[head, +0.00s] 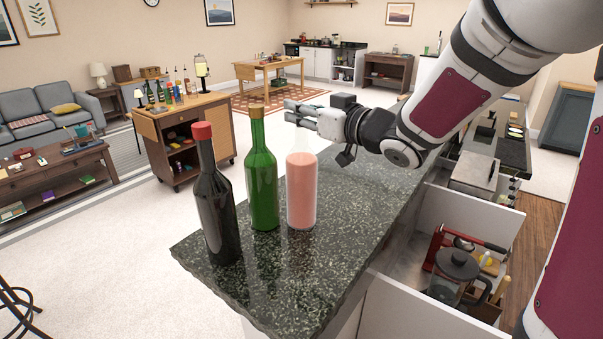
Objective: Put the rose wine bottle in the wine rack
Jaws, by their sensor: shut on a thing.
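The fingers hide the bottle's top. A green bottle (263,182) stands just left of it, and a dark bottle with a red cap (215,205) stands further left and nearer. I cannot make out a wine rack.
The counter's near part is bare. A wooden cart (195,130) with several bottles stands behind on the left, apart from the counter.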

